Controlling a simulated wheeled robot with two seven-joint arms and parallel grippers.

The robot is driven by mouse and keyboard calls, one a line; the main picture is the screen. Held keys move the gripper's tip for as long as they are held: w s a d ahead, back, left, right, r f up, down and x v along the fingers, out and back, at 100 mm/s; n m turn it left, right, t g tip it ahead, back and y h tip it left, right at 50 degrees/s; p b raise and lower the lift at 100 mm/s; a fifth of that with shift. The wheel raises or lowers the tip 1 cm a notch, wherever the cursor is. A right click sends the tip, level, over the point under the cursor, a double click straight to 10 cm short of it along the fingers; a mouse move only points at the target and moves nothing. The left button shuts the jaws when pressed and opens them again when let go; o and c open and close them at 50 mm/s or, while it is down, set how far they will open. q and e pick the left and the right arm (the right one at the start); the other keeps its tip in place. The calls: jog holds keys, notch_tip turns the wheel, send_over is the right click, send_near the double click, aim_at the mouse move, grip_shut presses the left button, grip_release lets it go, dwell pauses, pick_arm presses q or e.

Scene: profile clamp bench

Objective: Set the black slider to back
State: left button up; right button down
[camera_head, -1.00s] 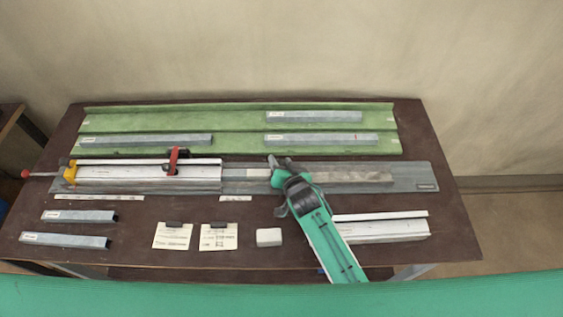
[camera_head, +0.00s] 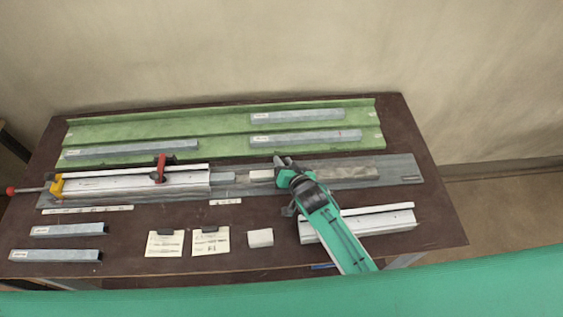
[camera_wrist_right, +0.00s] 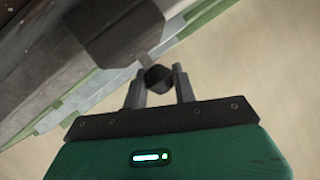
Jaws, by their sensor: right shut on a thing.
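The black slider shows in the right wrist view as a dark block (camera_wrist_right: 115,30) with a short stem and a small dark knob (camera_wrist_right: 158,78). My right gripper (camera_wrist_right: 160,76) is shut on that knob, with one finger on each side. In the head view my right gripper (camera_head: 284,164) is over the long grey rail (camera_head: 400,170), right of its middle, and hides the slider. My left gripper is not in view.
A red clamp (camera_head: 160,168) and a yellow end piece (camera_head: 56,186) sit on the rail's left part. A green tray (camera_head: 220,128) with grey profiles lies behind. Cards (camera_head: 211,240), a white block (camera_head: 260,238) and a pale profile (camera_head: 370,227) lie in front.

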jog(key=c, duration=1.1)
grip_release()
jog(key=shift+s+d, duration=0.1)
jog(key=shift+s, duration=0.4)
jog(key=shift+b+v, duration=1.8)
jog(key=shift+v, duration=4.6)
jog(key=shift+w+r, duration=0.1)
jog(key=shift+r, duration=0.1)
